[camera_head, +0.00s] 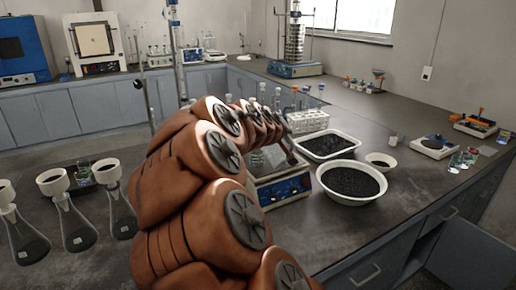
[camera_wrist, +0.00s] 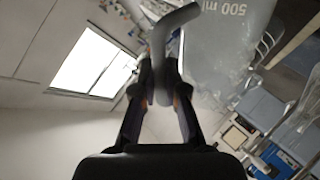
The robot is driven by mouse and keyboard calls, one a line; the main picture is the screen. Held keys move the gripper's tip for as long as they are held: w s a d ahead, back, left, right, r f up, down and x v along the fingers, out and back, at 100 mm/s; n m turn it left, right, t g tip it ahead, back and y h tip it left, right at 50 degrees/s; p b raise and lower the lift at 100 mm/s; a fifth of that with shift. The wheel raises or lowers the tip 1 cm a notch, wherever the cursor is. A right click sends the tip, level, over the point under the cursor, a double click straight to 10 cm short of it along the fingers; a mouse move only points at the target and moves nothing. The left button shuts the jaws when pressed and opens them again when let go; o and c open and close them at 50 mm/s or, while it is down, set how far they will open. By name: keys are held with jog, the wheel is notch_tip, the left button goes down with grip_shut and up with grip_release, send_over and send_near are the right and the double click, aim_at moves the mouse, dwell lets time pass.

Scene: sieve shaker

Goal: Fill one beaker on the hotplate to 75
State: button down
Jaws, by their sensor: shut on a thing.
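In the wrist view, my gripper (camera_wrist: 163,78) is shut on the curved grey handle (camera_wrist: 158,45) of a translucent jug (camera_wrist: 225,40) marked 500 ml. The wrist view is rolled, so the jug appears sideways along its top. In the head view, the blue and white hotplate (camera_head: 285,192) stands on the bench just beyond my arm. Clear glass (camera_head: 268,160) shows above its top plate, partly hidden by my arm. I cannot tell there which glass is the jug and which is a beaker. No liquid level is readable.
Two white bowls of dark grains (camera_head: 351,182) (camera_head: 326,144) stand right of the hotplate, with a small dish (camera_head: 381,160) and a balance (camera_head: 432,147) beyond. Flasks with funnels (camera_head: 76,226) stand at left. A white tube rack (camera_head: 308,121) is behind.

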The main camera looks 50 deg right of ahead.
jog(key=shift+w+r+n+g+p, duration=0.55)
jog(key=shift+r+p, duration=0.2)
jog(key=shift+p, duration=0.8)
dwell(2.4)
